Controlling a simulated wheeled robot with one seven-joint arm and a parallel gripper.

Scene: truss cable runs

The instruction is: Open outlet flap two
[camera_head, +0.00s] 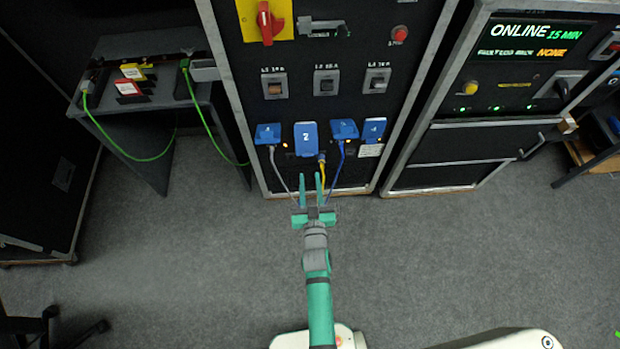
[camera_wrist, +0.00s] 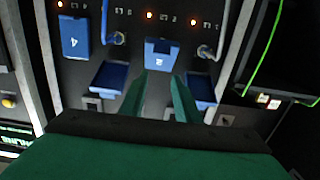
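Outlet flap two (camera_head: 306,144) is a blue cover marked 2, in the lower row of the black panel. It hangs lower than its neighbours and seems tilted out from the panel, though its exact angle is unclear. In the wrist view flap two (camera_wrist: 162,50) appears between and beyond my fingertips. My gripper (camera_head: 311,175) is open and empty, pointing at the panel just below flap two in the head view. Its two green fingers also show apart in the wrist view (camera_wrist: 160,82). I cannot tell whether a finger touches the flap.
Blue flap one (camera_head: 268,133) and flap three (camera_head: 344,129) look raised, with cables below them. Flap four (camera_head: 375,128) looks closed. Breaker switches sit above. The grey floor (camera_head: 180,260) is clear.

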